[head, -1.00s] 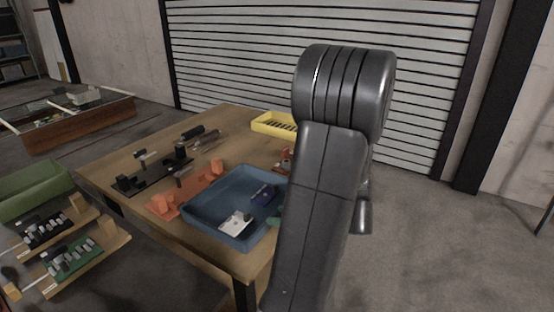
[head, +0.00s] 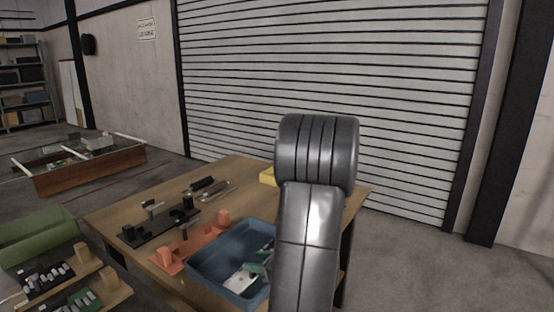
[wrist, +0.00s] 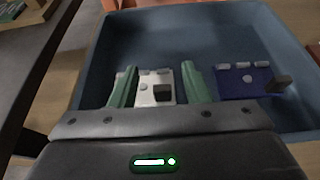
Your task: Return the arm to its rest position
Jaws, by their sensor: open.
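My arm (head: 305,240) stands upright in the middle of the head view, in front of the wooden table. In the wrist view my gripper (wrist: 160,82) is open, with two green fingers pointing into the blue tray (wrist: 210,28). A white board (wrist: 154,88) with a dark block on it shows between the fingers; I cannot tell whether they touch it. A dark blue board (wrist: 240,82) lies to the right in the tray. In the head view the tray (head: 222,287) and the white board (head: 238,280) are partly hidden by my arm.
An orange fixture (head: 190,249) and a black fixture (head: 160,227) stand left of the tray on the table (head: 120,215). A green bin (head: 35,232) is at the left. The floor at the right (head: 410,270) is clear.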

